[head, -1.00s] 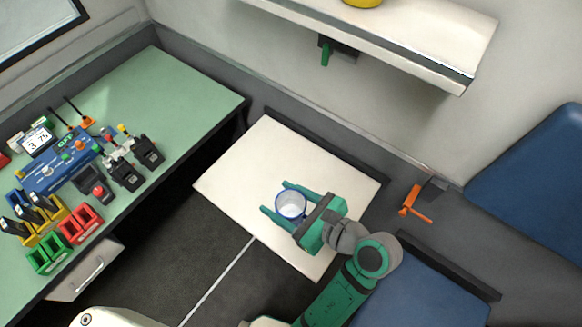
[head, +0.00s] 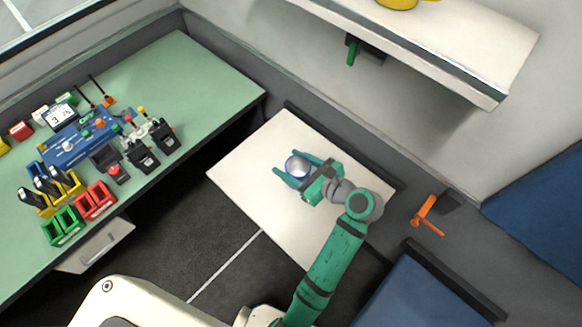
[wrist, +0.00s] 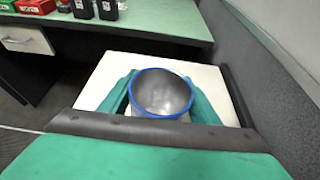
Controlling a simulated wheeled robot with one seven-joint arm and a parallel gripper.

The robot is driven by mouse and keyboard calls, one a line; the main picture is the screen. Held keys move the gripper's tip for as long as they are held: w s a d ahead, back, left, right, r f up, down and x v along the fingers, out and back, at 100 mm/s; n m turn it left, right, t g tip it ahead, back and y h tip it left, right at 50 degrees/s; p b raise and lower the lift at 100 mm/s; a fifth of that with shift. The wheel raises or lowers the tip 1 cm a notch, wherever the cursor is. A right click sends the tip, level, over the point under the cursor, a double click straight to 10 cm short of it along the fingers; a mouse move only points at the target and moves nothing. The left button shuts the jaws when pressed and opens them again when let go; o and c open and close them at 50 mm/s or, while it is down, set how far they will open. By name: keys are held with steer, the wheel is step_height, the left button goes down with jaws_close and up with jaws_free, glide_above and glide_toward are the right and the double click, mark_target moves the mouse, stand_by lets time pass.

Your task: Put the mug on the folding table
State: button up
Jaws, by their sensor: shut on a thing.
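The mug (head: 297,166) is white with a blue rim and a grey inside. My green gripper (head: 294,170) is shut on it, one finger on each side. In the wrist view the mug (wrist: 160,92) stands upright between the fingers, its open top facing me. The folding table (head: 252,168) is a white, flat top below the mug; its pale surface also shows in the wrist view (wrist: 105,82). I cannot tell whether the mug's base touches the tabletop, since the gripper hides it.
A green counter (head: 190,75) with a blue control panel, radios and coloured holders stands at the left. A white shelf (head: 440,45) juts out above at the upper right. An orange handle (head: 426,212) is on the wall right of the table. The rest of the tabletop is clear.

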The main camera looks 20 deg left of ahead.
mark_target(292, 169)
steer(key=shift+w+a+f, duration=0.1)
steer(key=shift+w+f, duration=0.2)
steer(key=shift+f, duration=0.05)
steer(key=shift+w+a+f, duration=0.1)
steer(key=shift+f, duration=1.55)
steer(key=shift+f, duration=0.15)
steer(key=o, duration=1.2)
